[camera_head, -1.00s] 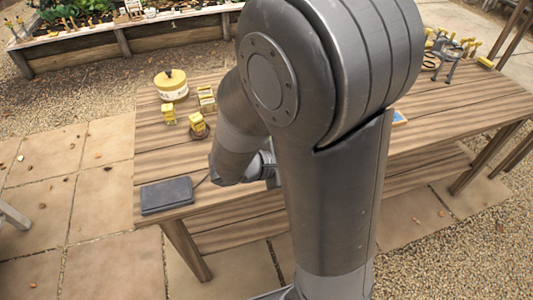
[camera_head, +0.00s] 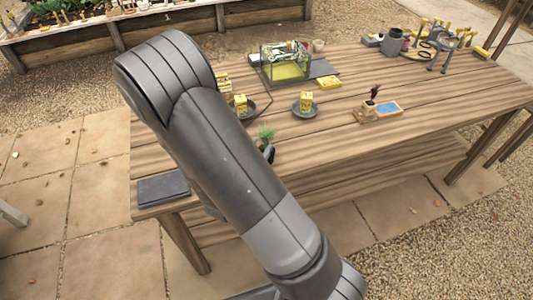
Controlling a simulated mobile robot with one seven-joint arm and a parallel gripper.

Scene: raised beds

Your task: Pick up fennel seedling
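A small seedling with fine, feathery green leaves (camera_head: 266,132) stands near the front edge of the wooden table; it looks like the fennel seedling. Below its leaves is a small dark shape (camera_head: 268,151), partly hidden by my arm, and I cannot tell whether it is a pot. My arm crosses the picture from upper left to lower right, just left of the seedling.
A dark flat box (camera_head: 163,190) lies at the table's left corner. Yellow blocks sit on dark saucers (camera_head: 305,111) behind the seedling. A glass tank (camera_head: 285,62) stands farther back. A dark purple plant (camera_head: 374,93) is beside a blue-topped tray (camera_head: 388,109). The table's right front is mostly clear.

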